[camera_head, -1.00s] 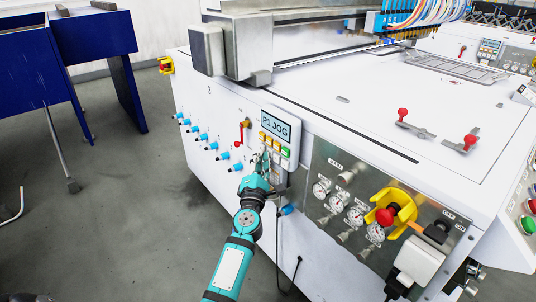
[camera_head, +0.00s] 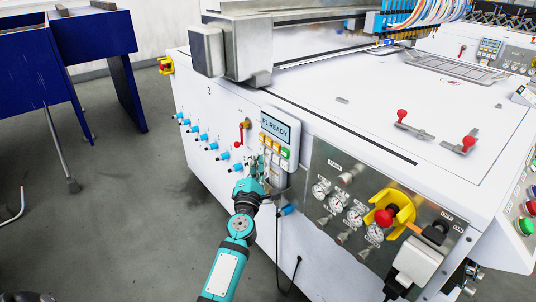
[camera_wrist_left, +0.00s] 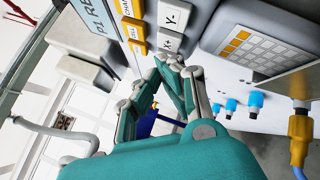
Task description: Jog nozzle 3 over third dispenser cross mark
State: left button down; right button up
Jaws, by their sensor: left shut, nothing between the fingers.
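The control panel (camera_head: 280,138) is on the white machine's front, its display (camera_head: 275,126) reading "P1 READY". It has orange buttons, a green button and pale keys. The nozzle head (camera_head: 385,25), with coloured tubes, is at the top of the head view. Nozzle 3 and the third cross mark cannot be made out.
A yellow-and-red emergency stop (camera_head: 390,212) and gauges (camera_head: 338,202) are right of the panel. Blue fittings (camera_head: 205,137) and a red-handled valve (camera_head: 240,133) are to its left. The wrist view shows a grey keypad (camera_wrist_left: 258,45). Floor at left is open before blue tables (camera_head: 95,35).

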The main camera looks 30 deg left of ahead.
pick_arm(q)
jog(key=s, duration=0.1)
jog(key=s+a, duration=0.1)
jog(key=s, duration=0.1)
jog(key=s+a+p, duration=0.1)
jog(key=shift+s, duration=0.35)
pick_arm(e)
jog(key=shift+r, duration=0.5)
jog(key=shift+w, duration=0.1)
dwell(2.1)
